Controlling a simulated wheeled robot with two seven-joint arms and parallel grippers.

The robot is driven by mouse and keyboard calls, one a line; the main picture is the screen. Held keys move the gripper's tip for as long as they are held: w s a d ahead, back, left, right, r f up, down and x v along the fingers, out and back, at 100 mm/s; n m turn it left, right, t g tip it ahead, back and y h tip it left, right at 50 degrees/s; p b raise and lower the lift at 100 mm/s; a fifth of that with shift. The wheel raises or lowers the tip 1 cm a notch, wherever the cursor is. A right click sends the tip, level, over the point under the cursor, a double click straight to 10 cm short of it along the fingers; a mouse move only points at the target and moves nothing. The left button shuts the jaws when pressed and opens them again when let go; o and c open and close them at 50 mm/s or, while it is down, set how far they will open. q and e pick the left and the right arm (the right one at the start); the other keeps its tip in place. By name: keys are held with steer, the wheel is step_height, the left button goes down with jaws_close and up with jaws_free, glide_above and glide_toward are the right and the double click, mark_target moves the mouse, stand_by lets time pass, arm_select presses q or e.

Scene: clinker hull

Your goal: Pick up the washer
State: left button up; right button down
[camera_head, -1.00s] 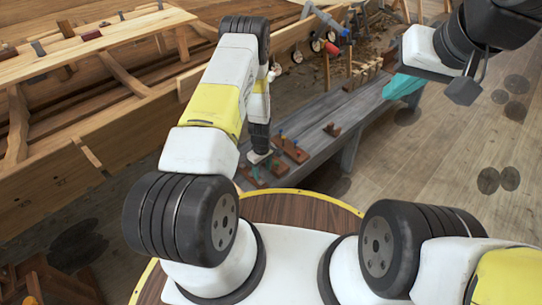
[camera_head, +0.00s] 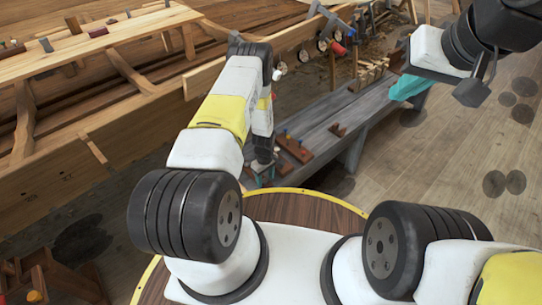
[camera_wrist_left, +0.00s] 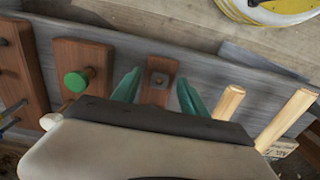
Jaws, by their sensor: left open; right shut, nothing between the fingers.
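In the left wrist view, a small grey squarish piece with a dark centre, which looks like the washer (camera_wrist_left: 158,80), lies on a brown wooden block (camera_wrist_left: 157,95). My left gripper (camera_wrist_left: 158,92) is open, its two teal fingers on either side of that block. I cannot tell whether the fingers touch it. In the head view my left gripper (camera_head: 263,178) is low over the near end of the grey bench, and the washer cannot be made out there. My right gripper (camera_head: 408,88) is shut and empty, held far off at the upper right.
The left wrist view shows a block with a green-headed peg (camera_wrist_left: 76,81) on the left and light wooden pegs (camera_wrist_left: 228,101) on the right. The grey bench (camera_head: 335,110) runs away beside the wooden hull (camera_head: 60,150). Open floor (camera_head: 465,150) lies to the right.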

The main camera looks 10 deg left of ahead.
arm_select(q)
steer(key=shift+f, duration=0.2)
stand_by(0.3)
jaws_close()
steer(key=shift+r, duration=0.1)
